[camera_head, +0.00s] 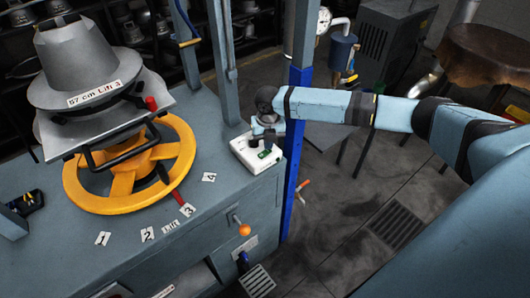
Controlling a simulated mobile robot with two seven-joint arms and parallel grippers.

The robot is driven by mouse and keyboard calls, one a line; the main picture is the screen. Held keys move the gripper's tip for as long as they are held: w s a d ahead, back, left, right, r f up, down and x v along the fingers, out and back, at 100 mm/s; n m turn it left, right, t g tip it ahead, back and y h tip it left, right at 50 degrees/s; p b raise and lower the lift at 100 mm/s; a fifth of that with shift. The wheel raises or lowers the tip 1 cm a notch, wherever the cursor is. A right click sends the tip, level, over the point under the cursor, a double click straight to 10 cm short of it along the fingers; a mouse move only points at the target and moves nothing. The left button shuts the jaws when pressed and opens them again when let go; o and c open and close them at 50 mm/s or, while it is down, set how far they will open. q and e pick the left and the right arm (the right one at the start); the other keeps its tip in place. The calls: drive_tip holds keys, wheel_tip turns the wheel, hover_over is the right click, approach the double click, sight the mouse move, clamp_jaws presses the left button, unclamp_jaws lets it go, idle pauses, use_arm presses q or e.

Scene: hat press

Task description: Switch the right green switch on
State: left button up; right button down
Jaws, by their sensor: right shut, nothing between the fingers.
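A white switch box (240,148) sits on the bench top near its right edge. A small green switch (265,154) shows on the right part of its face. A small dark part (254,143) shows beside it, close under the gripper. My right gripper (262,132) is shut and empty, pointing down right over the box. It is small and partly hidden by my wrist, and I cannot tell whether it touches a switch. Whether the green switch is on or off cannot be made out. My left gripper does not show.
A yellow handwheel (183,150) and the grey hat press (75,58) stand on the left of the bench. Number labels lie in front of the wheel. A blue post (290,190) rises at the bench's right edge, close to my right arm. An orange-knobbed lever (244,230) is on the front.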

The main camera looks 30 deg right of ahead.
drive_tip(key=shift+s+f+b, duration=0.1)
drive_tip(key=shift+f+b, duration=0.2)
drive_tip(key=shift+f, duration=0.75)
idle(0.4)
wheel_tip(320, 180, up, 6)
drive_tip(key=p, duration=0.6)
drive_tip(key=shift+f, duration=0.1)
drive_tip(key=shift+r+p, duration=0.6)
drive_tip(key=shift+r, duration=0.1)
drive_tip(key=shift+f, duration=0.1)
drive_tip(key=shift+a, duration=0.1)
